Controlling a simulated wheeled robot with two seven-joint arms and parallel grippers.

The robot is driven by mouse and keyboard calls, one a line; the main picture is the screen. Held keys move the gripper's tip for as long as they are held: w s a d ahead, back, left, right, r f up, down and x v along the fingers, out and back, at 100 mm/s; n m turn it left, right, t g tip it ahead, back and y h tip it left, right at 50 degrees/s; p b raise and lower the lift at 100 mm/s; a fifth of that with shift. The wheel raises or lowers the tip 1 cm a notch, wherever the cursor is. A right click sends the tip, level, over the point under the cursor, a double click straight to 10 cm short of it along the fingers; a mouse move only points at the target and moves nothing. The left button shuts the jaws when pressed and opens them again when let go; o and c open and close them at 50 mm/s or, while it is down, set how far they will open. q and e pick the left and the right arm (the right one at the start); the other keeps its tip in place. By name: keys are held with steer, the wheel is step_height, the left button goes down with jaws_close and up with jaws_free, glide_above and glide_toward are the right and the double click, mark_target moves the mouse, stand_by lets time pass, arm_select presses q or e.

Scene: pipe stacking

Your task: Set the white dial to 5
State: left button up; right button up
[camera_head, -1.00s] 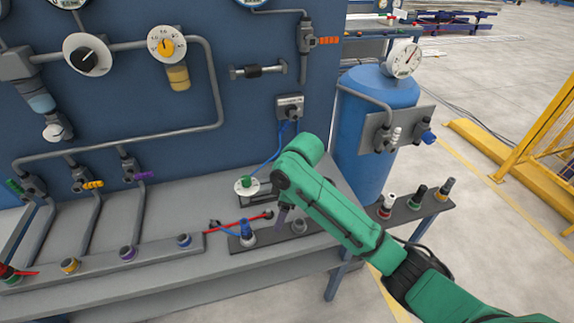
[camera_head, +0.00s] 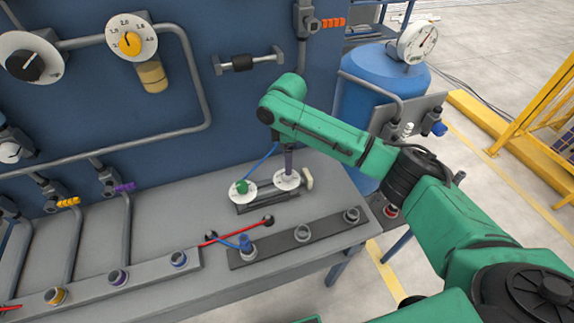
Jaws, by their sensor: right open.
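A round white dial (camera_head: 285,182) lies on the grey bench at the right end of a small dark base. My right gripper (camera_head: 289,168) points straight down over it, its narrow fingers at the middle of the dial; it is open. The fingers hide the dial's knob, and I cannot read its numbers or setting. I cannot tell whether the fingers touch the knob. A second white dial with a green knob (camera_head: 242,187) sits just left of it on the same base. My left gripper is not in view.
A dark socket bar (camera_head: 275,245) with a blue plug (camera_head: 245,241) lies in front of the dials. Red and blue cables cross the bench nearby. A blue panel with pipes and a yellow-knob dial (camera_head: 131,41) stands behind. A blue tank (camera_head: 372,80) is at the right.

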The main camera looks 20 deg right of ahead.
steer(key=f, duration=0.2)
steer(key=w+f, duration=0.1)
steer(key=f, duration=0.2)
steer(key=shift+f, duration=0.1)
steer(key=shift+s+f, duration=0.1)
steer(key=shift+s, duration=0.15)
steer(key=c, duration=0.3)
jaws_close()
arm_select(q)
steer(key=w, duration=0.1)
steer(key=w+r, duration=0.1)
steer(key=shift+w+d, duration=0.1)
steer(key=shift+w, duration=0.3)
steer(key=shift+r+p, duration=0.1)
steer(key=shift+p, duration=0.25)
